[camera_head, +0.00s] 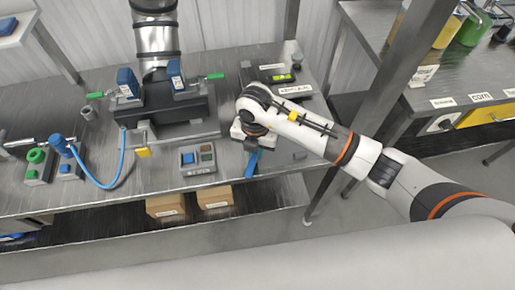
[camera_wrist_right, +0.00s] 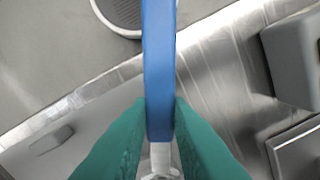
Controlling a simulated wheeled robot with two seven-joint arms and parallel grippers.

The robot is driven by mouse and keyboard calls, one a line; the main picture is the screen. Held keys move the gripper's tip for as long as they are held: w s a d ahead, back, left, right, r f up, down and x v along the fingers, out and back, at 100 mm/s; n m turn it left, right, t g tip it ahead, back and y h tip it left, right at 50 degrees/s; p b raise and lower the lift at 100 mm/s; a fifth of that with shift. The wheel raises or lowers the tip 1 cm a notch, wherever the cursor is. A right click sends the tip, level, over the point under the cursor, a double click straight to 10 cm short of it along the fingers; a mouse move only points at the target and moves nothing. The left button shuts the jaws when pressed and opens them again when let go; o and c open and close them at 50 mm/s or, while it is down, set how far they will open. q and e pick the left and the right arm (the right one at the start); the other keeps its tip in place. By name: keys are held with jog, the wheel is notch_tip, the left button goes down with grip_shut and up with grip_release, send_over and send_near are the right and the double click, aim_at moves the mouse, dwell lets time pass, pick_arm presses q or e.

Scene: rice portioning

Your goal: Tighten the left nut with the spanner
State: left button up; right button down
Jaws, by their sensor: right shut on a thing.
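My right gripper (camera_head: 250,160) hangs low over the front right of the steel bench, its teal fingers pointing down. It is shut on a blue-handled tool, seemingly the spanner (camera_head: 250,190), whose blue part sticks out past the bench's front edge. In the right wrist view the blue handle (camera_wrist_right: 159,65) runs up from between the teal fingertips (camera_wrist_right: 160,125), with a metal part below. A dark fixture (camera_head: 165,120) with two blue blocks and green handles, left (camera_head: 127,83) and right (camera_head: 176,76), stands behind left. I cannot make out the nuts. My left gripper is out of view.
A grey box (camera_head: 198,160) with blue and brown buttons sits left of my right gripper. A blue hose (camera_head: 110,186) loops at the left. Cardboard boxes (camera_head: 215,196) lie on the lower shelf. A metal post (camera_head: 415,55) stands at right.

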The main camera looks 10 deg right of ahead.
jog(key=shift+a, duration=0.15)
jog(key=shift+w+a+m, duration=0.35)
jog(key=shift+a+m, duration=0.2)
jog(key=shift+m, duration=0.25)
jog(key=shift+w+a, duration=0.1)
jog(key=shift+w+a+m, duration=0.4)
jog(key=shift+a+m, duration=0.1)
jog(key=shift+m, duration=0.5)
jog(key=shift+s+d+n, duration=0.45)
jog(key=shift+d+n, duration=0.25)
jog(key=shift+n, duration=0.3)
jog(key=shift+s+d+n, duration=0.4)
jog(key=shift+d+n, duration=0.3)
jog(key=shift+n, duration=0.3)
jog(key=shift+r+p, duration=0.9)
jog(key=shift+r, duration=0.25)
